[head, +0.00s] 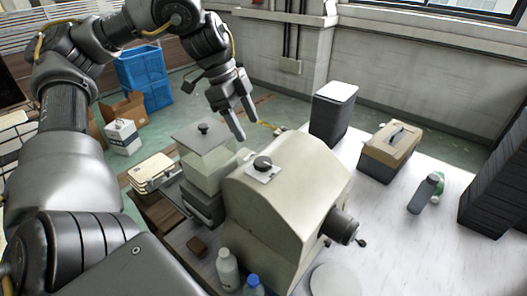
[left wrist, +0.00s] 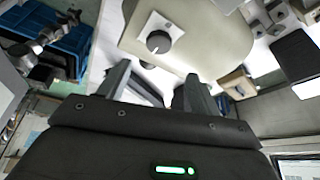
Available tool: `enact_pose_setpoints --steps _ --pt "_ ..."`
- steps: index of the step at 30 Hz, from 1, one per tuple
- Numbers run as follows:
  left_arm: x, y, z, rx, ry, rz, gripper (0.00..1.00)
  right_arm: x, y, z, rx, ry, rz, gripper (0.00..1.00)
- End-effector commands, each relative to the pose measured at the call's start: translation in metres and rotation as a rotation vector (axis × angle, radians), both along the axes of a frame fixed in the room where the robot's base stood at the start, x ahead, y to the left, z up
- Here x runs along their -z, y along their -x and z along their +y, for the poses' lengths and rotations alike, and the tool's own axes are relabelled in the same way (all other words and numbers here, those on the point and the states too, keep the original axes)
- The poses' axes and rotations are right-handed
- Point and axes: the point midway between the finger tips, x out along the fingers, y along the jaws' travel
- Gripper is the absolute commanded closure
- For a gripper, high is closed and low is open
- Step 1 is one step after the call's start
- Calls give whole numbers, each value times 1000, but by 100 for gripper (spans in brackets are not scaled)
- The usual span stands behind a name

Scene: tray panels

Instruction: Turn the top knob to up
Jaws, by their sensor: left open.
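The top knob (head: 262,163) is a round black dial on a small white square plate, on the upper face of a rounded beige machine (head: 248,207). It also shows in the left wrist view (left wrist: 158,41), beyond the fingertips. My left gripper (head: 247,127) is in the air behind and above the machine, fingers pointing down. It is open and empty, apart from the knob; its spread fingers also show in the left wrist view (left wrist: 156,78). My right gripper is not in view.
A larger black knob (head: 341,226) sticks out of the machine's right end. A clear box with a black-knobbed lid (head: 203,129) stands left of the machine. Bottles (head: 228,270) stand in front. A tan-lidded case (head: 390,152) and dark bin (head: 334,112) are behind right.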

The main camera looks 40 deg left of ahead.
Motion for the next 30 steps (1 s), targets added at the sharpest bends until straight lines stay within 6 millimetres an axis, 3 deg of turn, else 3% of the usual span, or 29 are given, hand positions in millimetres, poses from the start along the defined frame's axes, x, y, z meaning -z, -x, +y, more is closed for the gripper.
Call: enact_pose_setpoints --steps 5,12,30 --pt "-6 7 6 -33 13 20 36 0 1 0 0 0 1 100" --pt "2 5 3 -30 12 21 36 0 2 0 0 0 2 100" --pt "66 -5 -21 -29 12 22 36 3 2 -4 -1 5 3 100"
